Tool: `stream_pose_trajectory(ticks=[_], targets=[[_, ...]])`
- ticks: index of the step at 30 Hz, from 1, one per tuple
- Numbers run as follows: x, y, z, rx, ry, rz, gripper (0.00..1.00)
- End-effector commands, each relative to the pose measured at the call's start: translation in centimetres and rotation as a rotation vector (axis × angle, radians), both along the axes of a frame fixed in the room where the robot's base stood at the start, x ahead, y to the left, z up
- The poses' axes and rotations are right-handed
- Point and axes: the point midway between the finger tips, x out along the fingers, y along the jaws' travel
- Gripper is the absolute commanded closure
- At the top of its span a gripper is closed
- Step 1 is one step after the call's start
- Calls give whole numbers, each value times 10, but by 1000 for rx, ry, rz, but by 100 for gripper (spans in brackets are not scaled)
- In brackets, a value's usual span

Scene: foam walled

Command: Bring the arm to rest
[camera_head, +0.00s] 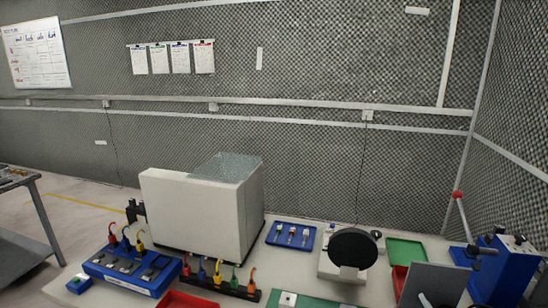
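My gripper is not in view, and I can make out no part of my arm for sure. So I cannot tell how the arm stands or whether the gripper holds anything. The white workbench (300,268) fills the lower part of the head view.
A large white box-shaped unit (190,215) stands on the bench. Around it are a blue block with coloured hooked parts (130,268), a blue tray (291,235), a black disc (352,249), a green tray (407,252) and a blue machine (503,265). Foam walls (330,60) stand behind.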

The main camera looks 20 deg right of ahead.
Motion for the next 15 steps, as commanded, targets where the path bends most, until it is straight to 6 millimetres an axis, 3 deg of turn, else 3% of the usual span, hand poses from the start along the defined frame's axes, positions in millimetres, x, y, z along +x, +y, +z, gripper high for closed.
stream_pose_trajectory(ticks=[1, 6, 15], targets=[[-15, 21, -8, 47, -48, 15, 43], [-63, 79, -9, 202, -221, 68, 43], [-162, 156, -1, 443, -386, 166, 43]])
